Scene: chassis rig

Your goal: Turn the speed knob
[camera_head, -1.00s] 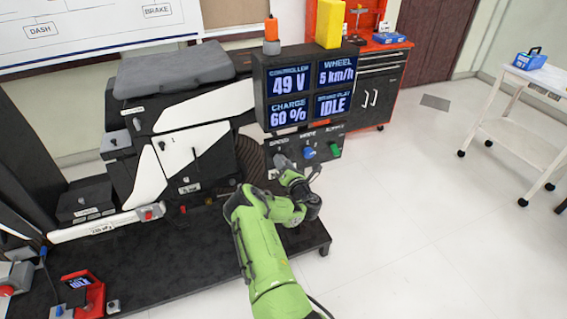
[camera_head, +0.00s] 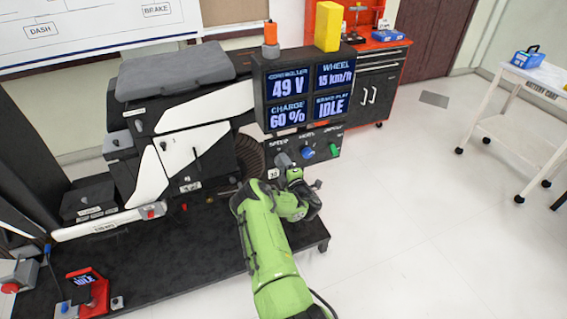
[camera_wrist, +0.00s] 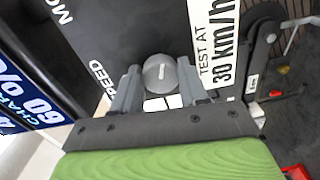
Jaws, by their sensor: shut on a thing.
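The grey speed knob (camera_wrist: 160,72) sits on the dark control panel (camera_wrist: 115,30), beside the word SPEED in the wrist view. A pale line marks the knob's face. My gripper (camera_wrist: 159,85) is shut on the knob, one finger on each side. In the head view my gripper (camera_head: 289,170) reaches the left end of the panel and partly hides the knob. The display (camera_head: 263,98) above reads wheel 15 km/h, controller 49 V, charge 60 % and IDLE. A white label (camera_wrist: 222,50) next to the knob reads TEST AT 30 km/h.
A blue knob (camera_head: 308,152) and a green knob (camera_head: 334,150) sit to the right on the same panel. A scooter (camera_head: 190,130) stands left on a dark platform (camera_head: 190,255). A white cart (camera_head: 510,125) is far right, with open floor between.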

